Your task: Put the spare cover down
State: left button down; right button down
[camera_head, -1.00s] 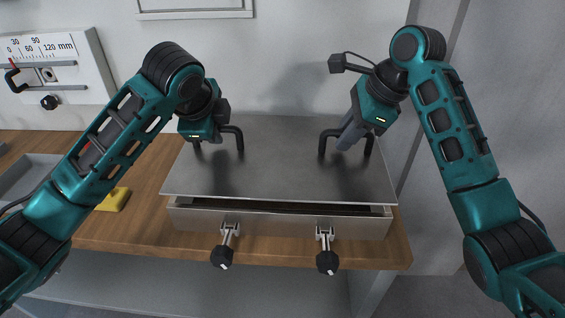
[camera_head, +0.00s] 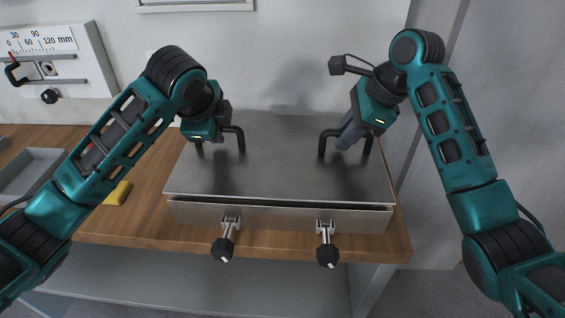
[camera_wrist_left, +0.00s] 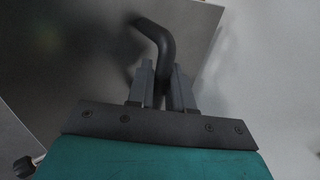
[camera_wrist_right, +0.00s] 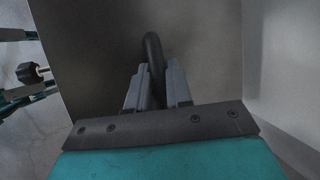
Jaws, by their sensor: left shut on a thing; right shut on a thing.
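The spare cover (camera_head: 280,170) is a flat grey metal plate with two black bent handles, seen in the head view. My left gripper (camera_head: 212,143) is shut on the left handle, also visible in the left wrist view (camera_wrist_left: 160,45). My right gripper (camera_head: 350,136) is shut on the right handle, which shows in the right wrist view (camera_wrist_right: 153,52).
Two clamps with black knobs (camera_head: 222,248) (camera_head: 327,255) hang at the box's front. The wooden bench (camera_head: 140,205) has a grey tray (camera_head: 30,172) and a yellow object (camera_head: 118,193) at left. A millimetre gauge (camera_head: 50,60) is on the wall. A grey post stands at right.

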pick_arm(q)
jog(key=shift+f, duration=0.5)
pick_arm(e)
jog(key=shift+f, duration=0.5)
pick_arm(q)
jog(key=c, duration=1.4)
grip_release()
jog(key=shift+f, duration=0.15)
pick_arm(e)
jog(key=c, duration=1.4)
grip_release()
jog(key=shift+f, duration=0.15)
pick_arm(q)
jog(key=o, duration=0.4)
pick_arm(e)
jog(key=o, duration=0.4)
pick_arm(q)
jog(key=shift+s, duration=0.1)
pick_arm(e)
jog(key=shift+s+r, duration=0.1)
jog(key=shift+r, duration=0.1)
pick_arm(q)
jog(key=v, duration=1.2)
pick_arm(e)
jog(key=v, duration=1.1)
jog(key=shift+d+r, duration=0.15)
jog(key=shift+r, duration=0.2)
